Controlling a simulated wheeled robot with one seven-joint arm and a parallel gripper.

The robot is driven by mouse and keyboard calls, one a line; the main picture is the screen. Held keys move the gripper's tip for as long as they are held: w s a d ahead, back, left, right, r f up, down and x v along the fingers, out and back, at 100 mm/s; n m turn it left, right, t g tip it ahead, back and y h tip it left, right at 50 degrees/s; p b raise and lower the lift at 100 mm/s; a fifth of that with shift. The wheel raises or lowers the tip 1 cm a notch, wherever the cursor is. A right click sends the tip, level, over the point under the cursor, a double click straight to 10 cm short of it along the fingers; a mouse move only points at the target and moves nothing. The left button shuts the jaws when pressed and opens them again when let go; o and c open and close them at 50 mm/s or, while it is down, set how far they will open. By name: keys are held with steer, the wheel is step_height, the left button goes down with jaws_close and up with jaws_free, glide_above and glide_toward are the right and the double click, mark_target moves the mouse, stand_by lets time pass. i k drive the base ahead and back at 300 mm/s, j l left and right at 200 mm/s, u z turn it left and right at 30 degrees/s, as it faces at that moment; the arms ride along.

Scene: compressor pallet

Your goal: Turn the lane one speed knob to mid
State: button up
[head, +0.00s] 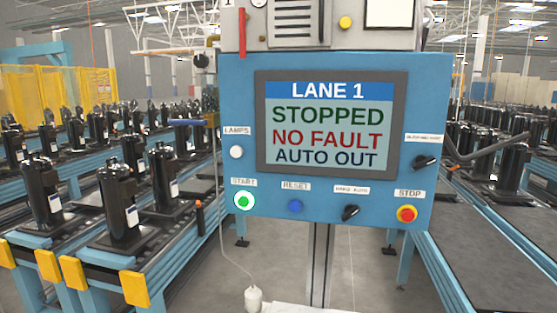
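The blue lane one control panel (237,95) faces me in the head view. A black rotary knob (425,162) sits at its right side, under a small white label (424,138) whose words are too small to read surely. Its handle lies nearly level, with one end toward the right and slightly up; I cannot tell which setting that is. A second black knob (350,212) sits lower, under a label that seems to read HAND AUTO. The screen (330,125) reads LANE 1, STOPPED, NO FAULT, AUTO OUT. My gripper is not in view.
A lit green START button (244,201), a blue RESET button (295,206), a red STOP button (406,214) and a white lamps button (236,152) are on the panel. Conveyors with black compressors (120,205) flank it. A dark curved bar (490,148) stands right of the panel.

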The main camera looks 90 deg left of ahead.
mark_target(421, 161)
steer(key=u, duration=2.35)
